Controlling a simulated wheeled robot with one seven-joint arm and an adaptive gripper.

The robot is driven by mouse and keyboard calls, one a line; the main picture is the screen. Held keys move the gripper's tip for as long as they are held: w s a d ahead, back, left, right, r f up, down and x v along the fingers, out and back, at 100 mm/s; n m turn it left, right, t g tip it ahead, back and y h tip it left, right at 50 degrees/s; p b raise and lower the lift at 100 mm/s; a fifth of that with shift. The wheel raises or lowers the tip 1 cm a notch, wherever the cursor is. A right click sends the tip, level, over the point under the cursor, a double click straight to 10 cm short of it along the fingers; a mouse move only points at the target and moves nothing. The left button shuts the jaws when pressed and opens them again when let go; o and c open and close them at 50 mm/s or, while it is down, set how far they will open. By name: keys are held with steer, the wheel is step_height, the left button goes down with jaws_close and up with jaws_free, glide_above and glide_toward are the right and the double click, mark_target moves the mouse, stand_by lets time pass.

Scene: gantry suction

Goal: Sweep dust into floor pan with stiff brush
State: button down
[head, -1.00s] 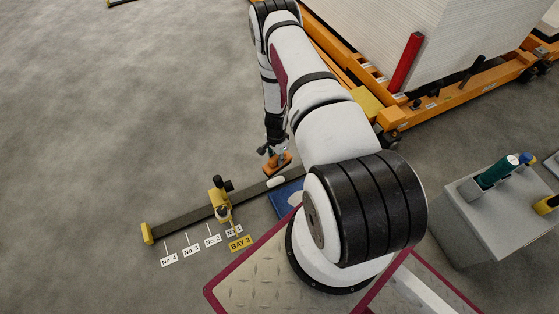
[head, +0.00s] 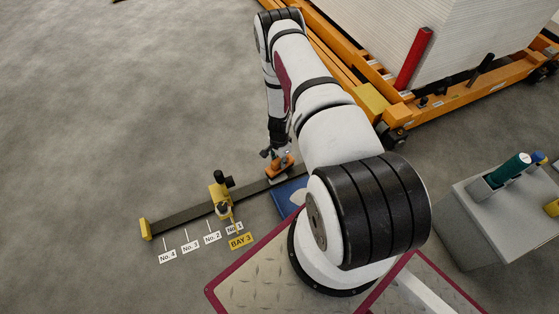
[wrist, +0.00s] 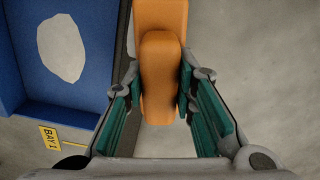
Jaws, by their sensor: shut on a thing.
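My gripper (head: 277,154) is low over the floor beside the dark rail, shut on the orange stiff brush (head: 281,166). In the wrist view my gripper (wrist: 158,84) has its teal-padded fingers on both sides of the brush's orange handle (wrist: 160,60). The bristles are hidden beneath it. In the wrist view the pan (wrist: 75,103) is at the left, apart from the brush. A pale dust patch (wrist: 61,47) lies inside the pan.
The dark rail (head: 190,214) runs along the floor, carrying a yellow fixture (head: 219,196). A grey pedestal (head: 480,218) holds a teal cylinder (head: 508,170). An orange cart (head: 455,105) bears white sheets. Floor at left is clear.

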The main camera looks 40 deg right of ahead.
steer(key=shift+f, duration=0.6)
steer(key=shift+s+a+r+p, duration=0.2)
steer(key=shift+s+p, duration=0.15)
steer(key=shift+s, duration=0.3)
steer(key=shift+s+a+f, duration=0.2)
steer(key=shift+s+a, duration=0.05)
steer(key=shift+s, duration=0.55)
steer(key=shift+s+a+f, duration=0.15)
steer(key=shift+s+a, duration=0.05)
steer(key=shift+s, duration=0.55)
steer(key=shift+s+a+r+p, duration=0.1)
steer(key=shift+s+a+p, duration=0.15)
steer(key=shift+s, duration=0.2)
steer(key=shift+s+a+p, duration=0.1)
steer(key=shift+s+p, duration=0.15)
steer(key=shift+s, duration=0.15)
steer(key=shift+w, duration=0.1)
step_height(320, 180, up, 7)
steer(key=p, duration=0.4)
steer(key=shift+d+p, duration=0.15)
steer(key=shift+p, duration=0.25)
steer(key=shift+w, duration=0.1)
